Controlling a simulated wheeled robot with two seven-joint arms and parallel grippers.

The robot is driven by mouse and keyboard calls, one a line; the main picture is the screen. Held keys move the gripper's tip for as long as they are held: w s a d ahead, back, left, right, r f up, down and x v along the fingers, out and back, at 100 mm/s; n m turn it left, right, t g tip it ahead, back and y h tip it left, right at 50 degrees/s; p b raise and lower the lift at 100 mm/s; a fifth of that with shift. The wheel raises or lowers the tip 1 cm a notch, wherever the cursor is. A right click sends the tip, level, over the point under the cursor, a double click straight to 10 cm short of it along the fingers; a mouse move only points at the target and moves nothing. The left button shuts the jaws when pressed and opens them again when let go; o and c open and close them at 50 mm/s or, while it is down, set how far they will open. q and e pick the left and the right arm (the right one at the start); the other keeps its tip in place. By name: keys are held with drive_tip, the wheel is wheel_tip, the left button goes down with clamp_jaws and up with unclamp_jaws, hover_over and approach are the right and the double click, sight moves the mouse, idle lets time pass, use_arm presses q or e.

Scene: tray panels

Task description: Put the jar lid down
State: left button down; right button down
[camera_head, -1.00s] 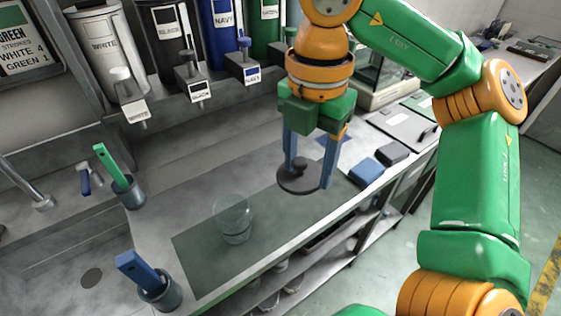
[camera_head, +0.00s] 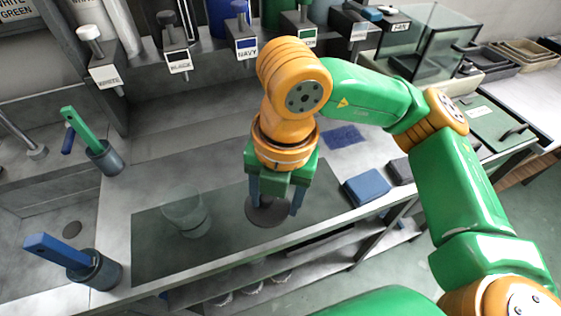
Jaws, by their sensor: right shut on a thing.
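The jar lid (camera_head: 268,213) is a dark grey disc, held roughly flat at the right part of the dark mat (camera_head: 150,256) on the counter. My right gripper (camera_head: 273,205) points down and is shut on the lid, with its fingers on either side of it. I cannot tell whether the lid touches the mat. The clear glass jar (camera_head: 186,212) stands on the mat to the left of the lid, apart from it. The lid's knob is hidden by the gripper. My left gripper is not in view.
A blue block (camera_head: 367,187) lies right of the gripper, with a dark block beside it. A blue cloth patch (camera_head: 343,136) lies behind. Two cups with brushes, one green-handled (camera_head: 104,158) and one blue-handled (camera_head: 94,270), stand at left. Labelled dispensers (camera_head: 178,60) line the back. The counter's front edge is close.

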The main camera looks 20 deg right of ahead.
sight(288, 198)
drive_tip(key=w+d+f, duration=0.1)
drive_tip(key=f, duration=0.1)
drive_tip(key=w+d+f, duration=0.1)
drive_tip(key=f, duration=0.1)
drive_tip(key=w+d+f, duration=0.2)
wheel_tip(288, 198, down, 3)
drive_tip(key=shift+w+r+p, duration=0.1)
drive_tip(key=shift+w+p, duration=0.05)
drive_tip(key=shift+p, duration=0.7)
drive_tip(key=shift+f, duration=0.25)
drive_tip(key=shift+f+b, duration=0.15)
drive_tip(key=shift+b, duration=0.15)
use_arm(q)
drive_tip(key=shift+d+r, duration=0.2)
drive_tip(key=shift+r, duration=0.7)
use_arm(e)
drive_tip(key=shift+c, duration=0.7)
unclamp_jaws()
